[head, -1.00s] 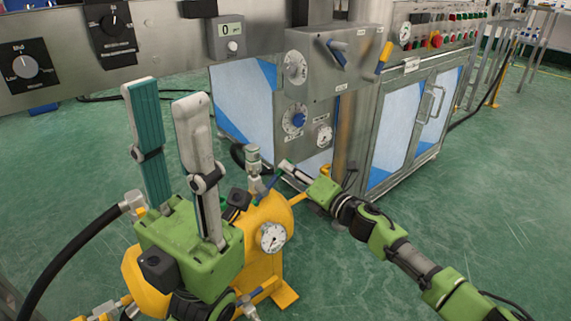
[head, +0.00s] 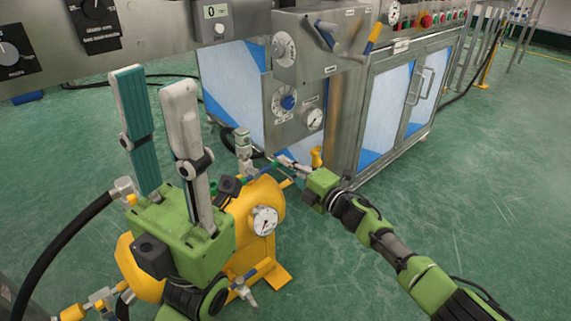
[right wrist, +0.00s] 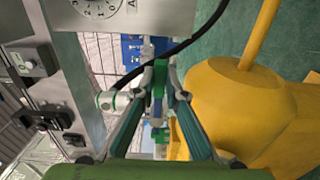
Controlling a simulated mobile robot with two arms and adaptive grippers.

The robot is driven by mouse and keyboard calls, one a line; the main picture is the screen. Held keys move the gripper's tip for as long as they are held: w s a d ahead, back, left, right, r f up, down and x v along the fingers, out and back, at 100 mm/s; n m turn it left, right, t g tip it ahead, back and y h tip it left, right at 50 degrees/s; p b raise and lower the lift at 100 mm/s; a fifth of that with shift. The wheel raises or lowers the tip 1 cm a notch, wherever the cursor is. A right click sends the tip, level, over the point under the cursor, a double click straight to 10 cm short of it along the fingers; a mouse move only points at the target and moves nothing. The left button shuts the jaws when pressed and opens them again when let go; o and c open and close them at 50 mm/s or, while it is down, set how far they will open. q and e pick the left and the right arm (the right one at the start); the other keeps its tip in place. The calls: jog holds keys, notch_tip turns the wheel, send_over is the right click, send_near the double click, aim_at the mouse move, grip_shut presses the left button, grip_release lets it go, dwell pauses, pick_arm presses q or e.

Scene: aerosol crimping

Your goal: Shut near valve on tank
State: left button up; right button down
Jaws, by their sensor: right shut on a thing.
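The yellow tank (head: 266,248) stands on the floor with a round gauge (head: 264,220) on its side. A valve with a blue lever (head: 262,172) is at its top. My right gripper (head: 282,161) is at the far end of this lever. In the right wrist view, my right gripper (right wrist: 158,72) is shut on the blue lever (right wrist: 158,92), with the yellow tank (right wrist: 240,90) beside it. My left gripper (head: 145,79) is open and empty, fingers upward, in front of the tank. It hides part of the tank.
A steel machine (head: 310,90) with dials stands behind the tank. A steel cabinet (head: 385,120) is to its right. A black hose (head: 65,245) curves at the left. Another valve (head: 250,280) sits low at the tank's front. The green floor at right is clear.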

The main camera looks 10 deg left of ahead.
jog(key=shift+d+f, duration=0.1)
dwell(0.3)
jog(key=c, duration=2.1)
grip_release()
jog(key=v, duration=1.2)
jog(key=shift+s, duration=0.1)
